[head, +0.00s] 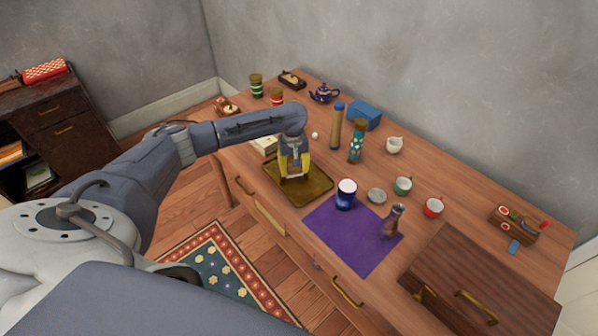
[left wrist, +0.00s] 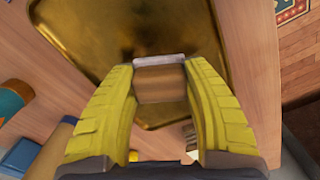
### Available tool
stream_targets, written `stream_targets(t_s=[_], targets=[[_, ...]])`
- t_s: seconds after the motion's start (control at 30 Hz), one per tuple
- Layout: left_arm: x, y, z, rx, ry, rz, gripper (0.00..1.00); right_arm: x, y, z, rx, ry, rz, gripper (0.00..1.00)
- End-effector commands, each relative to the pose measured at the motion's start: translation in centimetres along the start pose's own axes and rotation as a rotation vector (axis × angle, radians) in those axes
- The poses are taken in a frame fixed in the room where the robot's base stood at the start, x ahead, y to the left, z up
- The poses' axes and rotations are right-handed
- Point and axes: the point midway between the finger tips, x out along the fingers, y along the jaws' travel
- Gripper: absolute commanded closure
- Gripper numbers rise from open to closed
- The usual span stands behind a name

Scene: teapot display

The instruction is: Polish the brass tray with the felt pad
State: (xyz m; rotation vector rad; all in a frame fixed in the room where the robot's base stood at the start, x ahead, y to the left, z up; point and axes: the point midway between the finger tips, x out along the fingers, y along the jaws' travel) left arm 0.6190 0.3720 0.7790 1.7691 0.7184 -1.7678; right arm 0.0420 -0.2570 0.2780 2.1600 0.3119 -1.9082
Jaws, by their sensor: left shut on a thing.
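The brass tray (head: 318,188) lies flat on the wooden table, near its front edge. Its golden surface and raised rim fill much of the left wrist view (left wrist: 130,28). My left gripper (head: 294,174) is over the tray with its yellow fingers pointing down. In the left wrist view the fingers (left wrist: 160,84) are shut on the felt pad (left wrist: 160,82), a brown block with a pale strip along its far edge. I cannot tell whether the pad touches the tray. My right gripper is not in view.
A purple cloth (head: 345,240) right of the tray carries a dark blue canister (head: 346,195) and a brown bottle (head: 392,222). A tan cylinder (head: 336,127) and patterned cylinder (head: 357,142) stand behind the tray. Several cups stand farther right. A wooden box (head: 480,275) is at the right front.

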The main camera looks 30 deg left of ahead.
Motion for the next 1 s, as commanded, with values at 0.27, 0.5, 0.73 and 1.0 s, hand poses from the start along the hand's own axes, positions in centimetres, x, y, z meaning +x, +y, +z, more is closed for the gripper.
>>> stream_targets(t_s=[0.27, 0.5, 0.73, 1.0], targets=[[0.0, 0.1, -0.6, -0.008, -0.001, -0.001, 0.88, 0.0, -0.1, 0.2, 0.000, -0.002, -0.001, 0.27], [0.0, 1.5, 1.6, -0.001, -0.001, -0.001, 0.88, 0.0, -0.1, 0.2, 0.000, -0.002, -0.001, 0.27], [-0.1, 2.6, 3.0, 0.005, 0.001, -0.001, 0.88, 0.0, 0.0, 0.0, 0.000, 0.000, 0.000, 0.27], [0.1, 1.1, 0.8, -0.005, 0.000, -0.002, 0.88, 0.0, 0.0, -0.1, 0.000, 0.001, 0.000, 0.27]])
